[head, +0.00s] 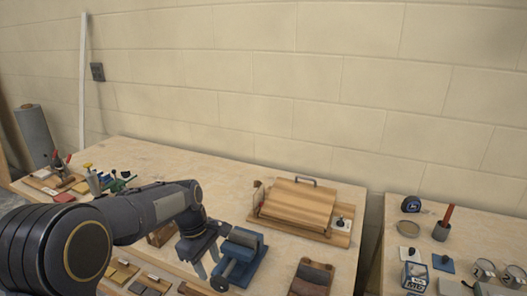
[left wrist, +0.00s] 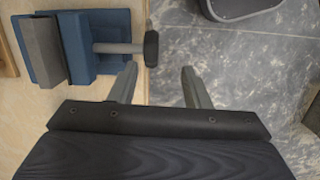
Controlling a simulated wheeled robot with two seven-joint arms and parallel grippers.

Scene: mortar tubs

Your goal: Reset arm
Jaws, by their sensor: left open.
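My left gripper (head: 207,262) hangs low over the front part of the workbench, just left of a blue vise (head: 244,262). In the left wrist view the two fingers of my left gripper (left wrist: 158,78) are spread apart with nothing between them. The blue vise (left wrist: 82,62) lies to the upper left there, and its handle ends near the left finger without visible contact. My left arm (head: 140,215) reaches in from the left side of the head view. My right arm and gripper are not in view.
The wooden workbench (head: 170,160) carries a slanted wooden board (head: 298,200) at the back right and several tools at the left. A second table (head: 400,270) at right holds a tape measure (head: 411,204) and tins. Grey floor (left wrist: 240,75) shows beyond the bench edge.

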